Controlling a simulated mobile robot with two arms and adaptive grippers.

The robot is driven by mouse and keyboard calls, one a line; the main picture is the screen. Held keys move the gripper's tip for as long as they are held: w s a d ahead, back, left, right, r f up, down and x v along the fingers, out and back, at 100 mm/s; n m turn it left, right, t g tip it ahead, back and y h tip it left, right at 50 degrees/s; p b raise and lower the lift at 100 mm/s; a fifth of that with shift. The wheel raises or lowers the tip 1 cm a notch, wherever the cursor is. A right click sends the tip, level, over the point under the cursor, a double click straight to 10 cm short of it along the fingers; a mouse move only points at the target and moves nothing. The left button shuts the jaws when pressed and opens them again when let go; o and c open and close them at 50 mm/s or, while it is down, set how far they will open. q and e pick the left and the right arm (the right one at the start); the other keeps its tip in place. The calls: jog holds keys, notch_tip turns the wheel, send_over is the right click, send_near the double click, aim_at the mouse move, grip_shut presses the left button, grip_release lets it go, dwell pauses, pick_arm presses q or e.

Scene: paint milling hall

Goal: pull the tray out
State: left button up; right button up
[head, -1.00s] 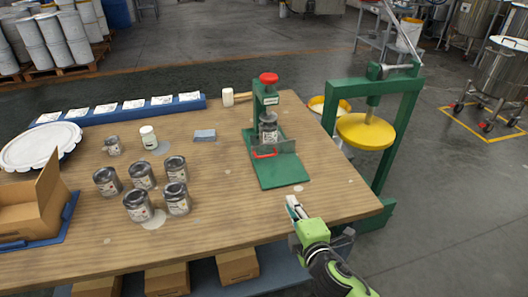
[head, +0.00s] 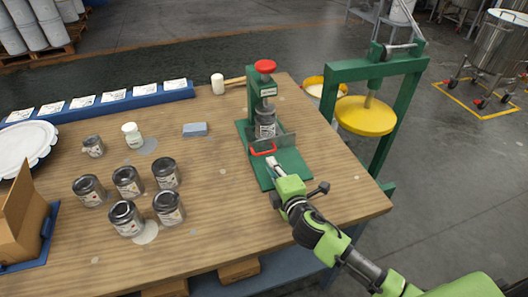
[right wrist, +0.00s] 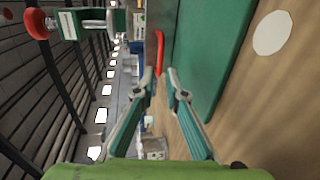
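A green press (head: 252,100) with a red knob (head: 265,66) stands near the back right of the wooden table. A dark can (head: 265,122) stands in it, behind a grey upright plate (head: 286,141). A red handle (head: 263,150) is on the front of this plate, which looks like the tray's front; the rest of the tray is hidden. My right gripper (head: 271,164) is just in front of the handle, above the green base. In the right wrist view my gripper (right wrist: 160,82) is open and empty, with the red handle (right wrist: 159,52) just beyond its fingertips. My left gripper is out of view.
Several dark cans (head: 128,182) stand on the left of the table (head: 220,215). A green frame with a yellow disc (head: 365,115) stands to the right. The table is clear in front of the press.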

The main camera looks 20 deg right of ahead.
aim_at(264, 153)
jog(key=x, duration=0.7)
jog(key=shift+w+f, duration=0.3)
jog(key=shift+w, duration=0.45)
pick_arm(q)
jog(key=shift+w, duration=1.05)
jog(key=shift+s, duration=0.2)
pick_arm(e)
grip_shut()
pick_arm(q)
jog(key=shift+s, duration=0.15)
